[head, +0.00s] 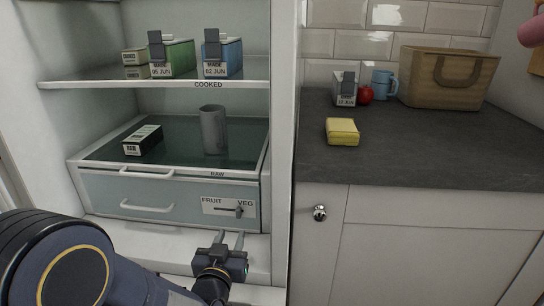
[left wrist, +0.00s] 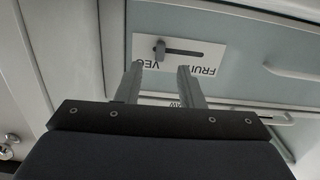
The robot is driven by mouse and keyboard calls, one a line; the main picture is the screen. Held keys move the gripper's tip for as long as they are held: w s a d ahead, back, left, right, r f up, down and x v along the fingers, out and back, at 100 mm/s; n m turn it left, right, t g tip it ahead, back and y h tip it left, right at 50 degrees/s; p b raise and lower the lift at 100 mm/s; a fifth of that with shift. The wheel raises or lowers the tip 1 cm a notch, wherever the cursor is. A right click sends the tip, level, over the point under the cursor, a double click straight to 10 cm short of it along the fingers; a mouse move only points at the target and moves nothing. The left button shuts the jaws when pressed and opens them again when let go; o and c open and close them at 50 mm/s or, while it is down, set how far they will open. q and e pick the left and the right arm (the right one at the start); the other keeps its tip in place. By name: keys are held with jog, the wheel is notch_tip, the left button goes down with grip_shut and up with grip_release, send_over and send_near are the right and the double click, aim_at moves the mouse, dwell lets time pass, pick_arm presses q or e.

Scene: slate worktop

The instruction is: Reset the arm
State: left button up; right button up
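My left gripper (head: 231,241) is low in front of the open fridge, just below the drawer's FRUIT/VEG slider panel (head: 222,206). Its two fingers are apart with nothing between them. In the left wrist view the gripper (left wrist: 156,80) also shows open and empty, with the slider panel (left wrist: 207,53) beyond the fingertips. The slider knob (head: 239,211) stands toward the VEG end. Whether the fingers touch the panel cannot be told. My right gripper is not seen.
The drawer (head: 150,195) is shut. The worktop (head: 420,150) holds a yellow block (head: 342,131), a red apple (head: 365,95), a blue mug (head: 381,84) and a basket (head: 447,78).

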pick_arm(q)
jog(key=s+a+f+n+g+h, duration=0.15)
jog(key=s+g, duration=0.25)
jog(key=s, duration=0.5)
jog(key=s+a+g+h, duration=0.1)
jog(key=s+a+g, duration=0.25)
jog(key=s, duration=0.55)
jog(key=s+a+g+h, duration=0.15)
jog(key=s+g, duration=0.25)
jog(key=s, duration=0.6)
notch_tip(320, 180, up, 32)
jog(key=p, duration=3.3)
jog(key=shift+r+y, duration=0.25)
jog(key=shift+y, duration=0.15)
